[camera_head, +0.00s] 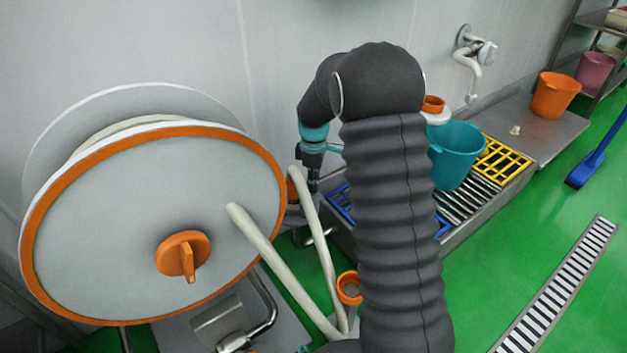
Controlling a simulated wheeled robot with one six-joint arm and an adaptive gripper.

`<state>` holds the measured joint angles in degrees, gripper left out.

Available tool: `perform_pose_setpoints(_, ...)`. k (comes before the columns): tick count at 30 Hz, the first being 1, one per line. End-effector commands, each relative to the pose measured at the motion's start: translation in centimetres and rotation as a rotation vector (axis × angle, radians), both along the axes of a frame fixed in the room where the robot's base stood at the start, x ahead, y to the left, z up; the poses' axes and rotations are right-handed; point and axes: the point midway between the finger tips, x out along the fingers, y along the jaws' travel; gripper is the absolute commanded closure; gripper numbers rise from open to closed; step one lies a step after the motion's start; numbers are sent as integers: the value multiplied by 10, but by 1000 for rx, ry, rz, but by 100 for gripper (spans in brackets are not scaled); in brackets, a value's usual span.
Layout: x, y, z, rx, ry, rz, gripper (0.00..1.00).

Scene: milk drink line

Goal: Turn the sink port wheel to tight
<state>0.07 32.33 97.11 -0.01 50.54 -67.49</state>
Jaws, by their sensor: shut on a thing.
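My gripper (312,178) reaches down past the left end of the sink, left of my dark ribbed arm. It is small in view and its fingertips are partly hidden. It is shut on an orange part (293,188) at the end of a pale hose, which looks like the sink port wheel. Only a sliver of this wheel shows, so its turn angle cannot be told. The pale hose (322,250) runs from there down to the floor side. The steel sink (455,240) stands behind and right of my arm.
A large hose reel (110,225) with an orange rim and orange knob (183,257) fills the left. A teal bucket (455,155) stands on the sink grates, with a yellow grate (502,160) beside it. An orange bucket (554,95) stands farther right. The green floor (500,270) is open at right.

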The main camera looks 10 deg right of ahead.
Motion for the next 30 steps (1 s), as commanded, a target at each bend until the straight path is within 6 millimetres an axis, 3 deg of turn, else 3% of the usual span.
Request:
perform_pose_setpoints(11, 0, 0, 1, 0, 0, -117, 100)
perform_pose_setpoints(30, -1, 1, 1, -1, 3, -697, 100)
